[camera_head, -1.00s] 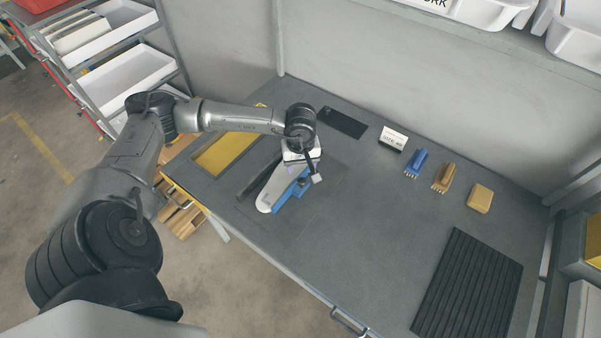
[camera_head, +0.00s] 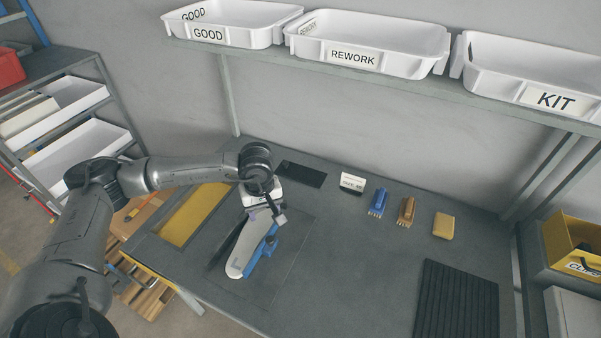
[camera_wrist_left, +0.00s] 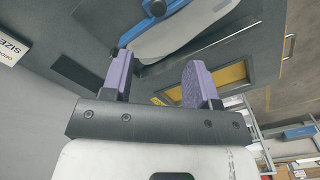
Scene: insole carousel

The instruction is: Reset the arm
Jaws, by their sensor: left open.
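My left gripper (camera_head: 256,211) hangs over the far end of a pale grey insole (camera_head: 242,257) on the bench. The insole rests with a blue holder (camera_head: 263,251) along its right side. In the left wrist view, the purple fingers of the gripper (camera_wrist_left: 158,80) are spread with nothing between them. The insole (camera_wrist_left: 185,35) and blue holder (camera_wrist_left: 180,10) lie beyond the fingertips there. The wrist hides part of the insole's far end in the head view. My right gripper is not in view.
White bins marked GOOD (camera_head: 230,36), REWORK (camera_head: 375,60) and KIT (camera_head: 530,85) stand on a shelf above. A blue brush (camera_head: 377,202), a brown brush (camera_head: 406,211), a yellow block (camera_head: 444,225) and a ribbed black mat (camera_head: 457,305) lie right on the bench.

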